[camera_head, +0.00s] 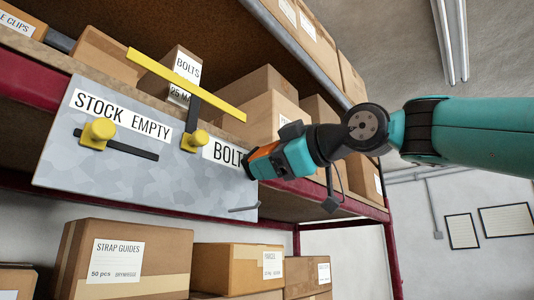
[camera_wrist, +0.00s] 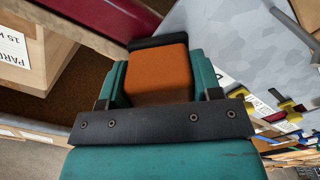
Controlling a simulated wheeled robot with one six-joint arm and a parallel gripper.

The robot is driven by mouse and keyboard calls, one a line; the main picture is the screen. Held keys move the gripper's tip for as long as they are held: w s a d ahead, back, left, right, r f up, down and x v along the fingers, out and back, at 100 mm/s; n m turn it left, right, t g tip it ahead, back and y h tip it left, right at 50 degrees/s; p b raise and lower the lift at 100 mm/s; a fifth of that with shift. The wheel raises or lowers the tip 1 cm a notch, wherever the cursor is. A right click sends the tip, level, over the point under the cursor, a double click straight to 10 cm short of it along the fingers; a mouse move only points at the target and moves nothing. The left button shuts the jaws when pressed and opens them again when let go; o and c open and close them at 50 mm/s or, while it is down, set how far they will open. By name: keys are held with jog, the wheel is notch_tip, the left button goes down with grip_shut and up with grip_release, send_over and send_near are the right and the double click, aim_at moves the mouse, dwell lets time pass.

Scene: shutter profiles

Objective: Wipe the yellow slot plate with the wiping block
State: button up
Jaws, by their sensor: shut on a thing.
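My gripper (camera_head: 272,161) is shut on the wiping block, an orange block (camera_wrist: 158,75) with a black face (camera_wrist: 158,42) at its far end. The block sits between the teal fingers in the wrist view. In the head view it is at the right end of a grey mottled plate (camera_head: 110,180), by the "BOLTS" label; contact cannot be told. The plate itself looks grey, not yellow.
The plate hangs on the front of a shelf with dark red beams (camera_head: 32,58). Cardboard boxes (camera_head: 265,92) stand behind and above it. A grey peg (camera_head: 243,209) sticks out at its lower right. More boxes (camera_head: 125,260) stand below.

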jog(key=shift+w+d+f, duration=0.1)
jog(key=shift+d+f, duration=0.1)
jog(key=shift+d, duration=0.05)
jog(key=shift+b+v, duration=1.05)
jog(key=shift+v, duration=1.75)
jog(key=shift+b+v, duration=0.4)
jog(key=shift+v, duration=1.1)
jog(key=x, duration=0.6)
jog(key=shift+w+a+p, duration=0.2)
jog(key=shift+a+p, duration=0.15)
jog(key=shift+p, duration=0.1)
jog(key=shift+p+x, duration=0.35)
jog(key=shift+x, duration=0.7)
